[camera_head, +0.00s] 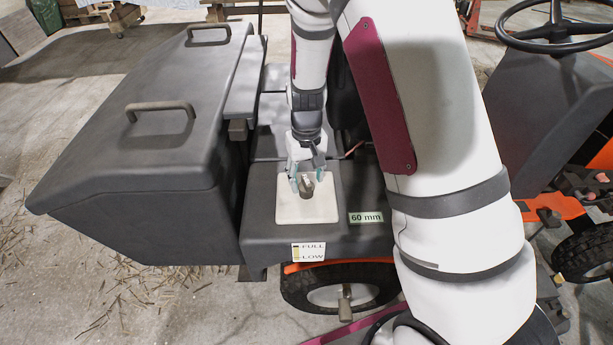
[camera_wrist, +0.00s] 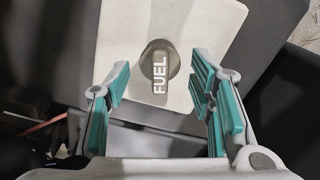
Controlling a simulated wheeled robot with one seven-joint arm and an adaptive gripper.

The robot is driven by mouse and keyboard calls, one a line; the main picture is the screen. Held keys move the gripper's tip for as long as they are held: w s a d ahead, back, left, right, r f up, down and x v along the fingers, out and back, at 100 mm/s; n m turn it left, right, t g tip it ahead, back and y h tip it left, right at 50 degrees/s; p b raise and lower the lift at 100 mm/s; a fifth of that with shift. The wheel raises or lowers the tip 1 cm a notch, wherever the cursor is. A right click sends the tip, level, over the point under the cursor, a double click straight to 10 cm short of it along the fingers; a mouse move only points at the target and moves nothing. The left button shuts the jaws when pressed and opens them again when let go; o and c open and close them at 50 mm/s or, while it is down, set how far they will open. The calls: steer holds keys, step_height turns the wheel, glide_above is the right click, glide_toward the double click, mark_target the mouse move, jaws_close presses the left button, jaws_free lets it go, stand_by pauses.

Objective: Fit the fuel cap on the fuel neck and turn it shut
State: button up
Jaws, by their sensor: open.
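The fuel cap (camera_head: 307,189) is a round grey-brown cap with a raised grip bar, seen on the cream square plate (camera_head: 290,212). In the wrist view the cap (camera_wrist: 159,66) shows white letters "FUEL" along its bar, which runs up and down the picture. The fuel neck is hidden; I cannot tell whether the cap is seated on it or turned shut. My gripper (camera_head: 306,177) is over the cap, pointing down. In the wrist view my gripper (camera_wrist: 161,84) is open, with teal finger pads apart to the left and right of the cap and no contact visible.
A large dark box lid with two handles (camera_head: 158,108) stands at the left. A "60 mm" label (camera_head: 366,217) and a "FULL/LOW" label (camera_head: 309,251) are near the plate. A wheel (camera_head: 340,290) is below. A steering wheel (camera_head: 555,25) is at the upper right.

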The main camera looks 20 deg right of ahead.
mark_target(306, 180)
steer(key=shift+r+p, duration=1.85)
steer(key=shift+r, duration=0.95)
steer(key=shift+s+r, duration=0.1)
steer(key=shift+r, duration=0.25)
steer(key=s+r+t+p, duration=0.1)
steer(key=s+r+p, duration=0.1)
steer(key=s+r, duration=0.65)
steer(key=s+r+t+p, duration=0.1)
steer(key=s+r+p, duration=0.15)
steer(key=r, duration=1.05)
steer(key=s+r+t+p, duration=0.1)
steer(key=s+r+p, duration=0.1)
steer(key=s+r, duration=0.4)
steer(key=s+r+t+p, duration=0.1)
steer(key=s+r, duration=0.5)
steer(key=s, duration=0.9)
steer(key=shift+d+r+p, duration=0.15)
steer(key=shift+r+p, duration=0.2)
steer(key=shift+p, duration=0.35)
